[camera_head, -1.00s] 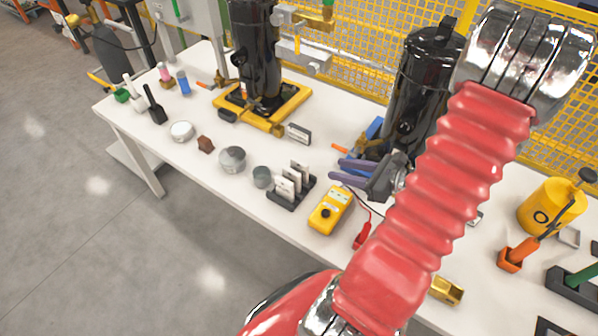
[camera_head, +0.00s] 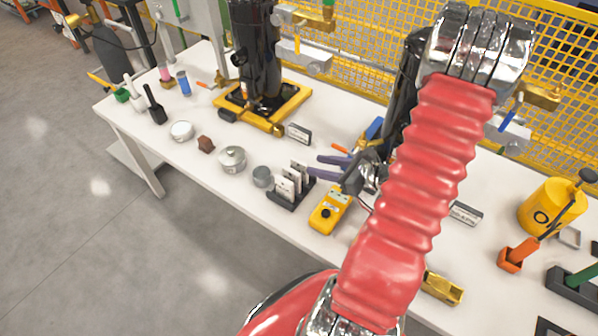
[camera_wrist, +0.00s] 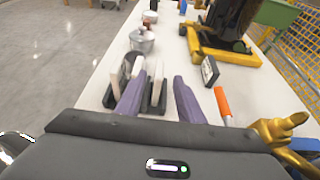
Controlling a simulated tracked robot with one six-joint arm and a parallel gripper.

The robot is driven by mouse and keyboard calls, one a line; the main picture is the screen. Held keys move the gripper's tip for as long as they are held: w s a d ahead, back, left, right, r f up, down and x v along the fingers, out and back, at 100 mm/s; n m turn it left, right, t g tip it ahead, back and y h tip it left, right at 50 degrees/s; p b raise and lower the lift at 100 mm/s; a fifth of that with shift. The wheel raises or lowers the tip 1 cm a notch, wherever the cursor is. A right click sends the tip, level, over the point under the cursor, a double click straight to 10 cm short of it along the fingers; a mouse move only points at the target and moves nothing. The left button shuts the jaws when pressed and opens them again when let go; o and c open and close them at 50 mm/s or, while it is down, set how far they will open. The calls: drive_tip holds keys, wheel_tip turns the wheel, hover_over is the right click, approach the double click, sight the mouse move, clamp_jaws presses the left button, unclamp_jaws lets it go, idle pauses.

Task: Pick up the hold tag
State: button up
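Several white hold tags (camera_head: 285,189) stand upright in a dark slotted rack (camera_head: 283,202) near the table's front edge in the head view. In the wrist view the white tags (camera_wrist: 158,82) and the rack (camera_wrist: 148,106) are partly hidden behind my left finger. My gripper (camera_head: 320,167) is just to the right of the rack and slightly above it, its purple fingers pointing left toward the tags.
A yellow multimeter (camera_head: 329,211) lies right of the rack. A grey cup (camera_head: 262,177) and a lidded pot (camera_head: 232,159) stand left of it. A small dark-framed block (camera_head: 299,133) and an orange-handled tool (camera_wrist: 222,103) are behind. A black compressor on a yellow base (camera_head: 264,105) stands farther back.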

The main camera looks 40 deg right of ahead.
sight(302, 163)
drive_tip(key=shift+w, duration=0.1)
drive_tip(key=shift+x, duration=2.55)
drive_tip(key=shift+a, duration=0.1)
clamp_jaws()
